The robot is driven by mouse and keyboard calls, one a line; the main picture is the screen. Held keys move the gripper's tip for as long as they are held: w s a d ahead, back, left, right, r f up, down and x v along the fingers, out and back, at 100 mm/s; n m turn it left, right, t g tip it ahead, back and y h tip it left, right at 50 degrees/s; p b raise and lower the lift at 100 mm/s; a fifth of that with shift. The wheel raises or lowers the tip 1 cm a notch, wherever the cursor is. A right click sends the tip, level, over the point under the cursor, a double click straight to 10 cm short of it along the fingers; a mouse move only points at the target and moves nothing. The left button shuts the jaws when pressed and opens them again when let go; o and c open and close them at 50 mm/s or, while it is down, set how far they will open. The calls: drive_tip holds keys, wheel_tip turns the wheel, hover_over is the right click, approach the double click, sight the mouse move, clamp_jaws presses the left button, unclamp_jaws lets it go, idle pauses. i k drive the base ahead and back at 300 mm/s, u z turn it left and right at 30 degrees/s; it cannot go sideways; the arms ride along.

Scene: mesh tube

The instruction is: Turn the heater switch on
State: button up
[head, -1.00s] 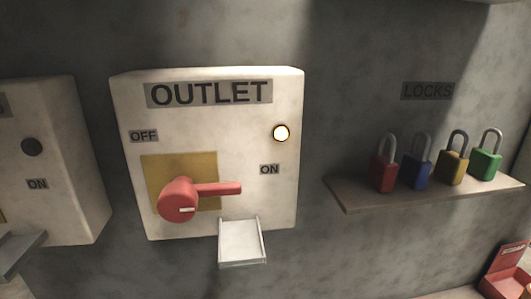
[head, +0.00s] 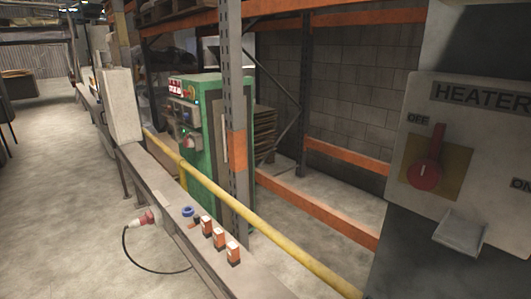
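The heater box (head: 470,160) is a pale panel labelled HEATER at the right edge of the head view, partly cut off by the frame. Its red rotary switch handle (head: 427,165) sits on a yellow plate and points up toward the OFF label (head: 418,118). The ON label (head: 521,185) is at the right edge, partly cut off. A small pale hinged flap (head: 460,236) sticks out below the handle. My gripper is not in view.
A yellow rail (head: 240,213) and a grey ledge (head: 170,215) run along the left of the box. Small orange-and-white blocks (head: 219,239) and a red-and-white plug (head: 145,219) with a black cable are on the ledge. A green cabinet (head: 205,130) stands behind. Open floor (head: 60,190) lies left.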

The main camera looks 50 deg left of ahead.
sight(424, 174)
drive_tip(key=u, duration=1)
drive_tip(key=k, duration=0.25)
drive_tip(key=u, duration=0.1)
drive_tip(key=i, duration=0.3)
drive_tip(key=z, duration=3.35)
drive_tip(key=k, duration=2)
drive_tip(key=u, duration=2.25)
